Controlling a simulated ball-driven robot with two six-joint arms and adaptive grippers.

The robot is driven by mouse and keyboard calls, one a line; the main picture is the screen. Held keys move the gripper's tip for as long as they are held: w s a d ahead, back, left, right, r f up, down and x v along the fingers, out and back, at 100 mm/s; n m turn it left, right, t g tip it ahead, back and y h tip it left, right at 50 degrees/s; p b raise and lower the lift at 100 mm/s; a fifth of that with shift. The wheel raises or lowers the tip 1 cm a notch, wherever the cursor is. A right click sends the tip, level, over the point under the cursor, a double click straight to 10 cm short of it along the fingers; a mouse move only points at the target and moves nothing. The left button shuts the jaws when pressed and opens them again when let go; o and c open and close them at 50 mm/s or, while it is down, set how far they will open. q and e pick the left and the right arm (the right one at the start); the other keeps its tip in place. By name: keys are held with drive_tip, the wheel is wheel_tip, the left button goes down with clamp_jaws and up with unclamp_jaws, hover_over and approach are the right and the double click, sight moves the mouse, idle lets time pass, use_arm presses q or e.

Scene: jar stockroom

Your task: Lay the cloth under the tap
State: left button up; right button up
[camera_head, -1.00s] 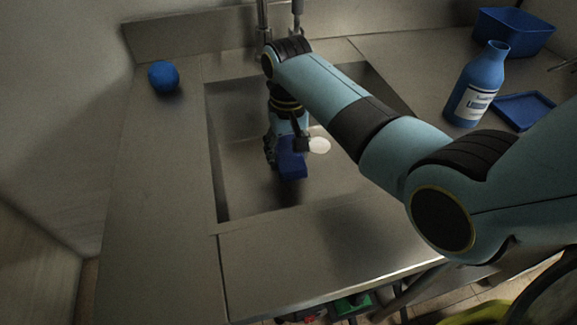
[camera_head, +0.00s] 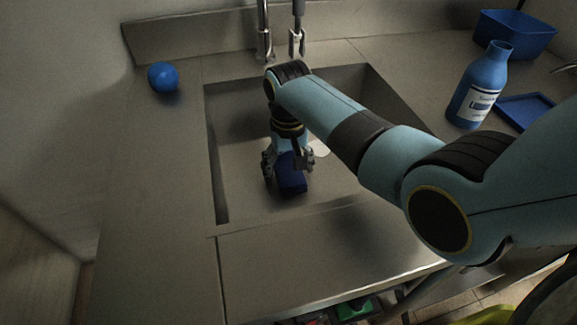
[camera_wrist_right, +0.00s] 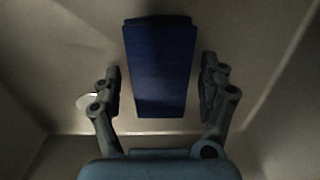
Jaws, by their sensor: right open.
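A dark blue oblong block (camera_head: 291,180), which may be the folded cloth, is in the sink (camera_head: 240,205), below the tap (camera_head: 264,38) in the picture. It also shows in the right wrist view (camera_wrist_right: 159,68) as a smooth, slightly tapering slab. My right gripper (camera_head: 288,165) is down in the sink with its fingers around the block. In the wrist view the right gripper (camera_wrist_right: 160,92) is open, with a gap on each side of the slab. I cannot tell whether the slab rests on the sink floor. My left gripper is not in view.
A blue ball-like object (camera_head: 163,77) sits on the counter left of the sink. A blue bottle (camera_head: 478,88), a blue tray (camera_head: 524,112) and a blue bin (camera_head: 515,34) stand at right. A white disc (camera_head: 321,147) is in the sink. The front counter is clear.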

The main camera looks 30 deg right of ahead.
sight(289, 167)
wheel_tip(289, 167, up, 8)
drive_tip(key=shift+f+p, duration=0.1)
drive_tip(key=shift+p, duration=0.85)
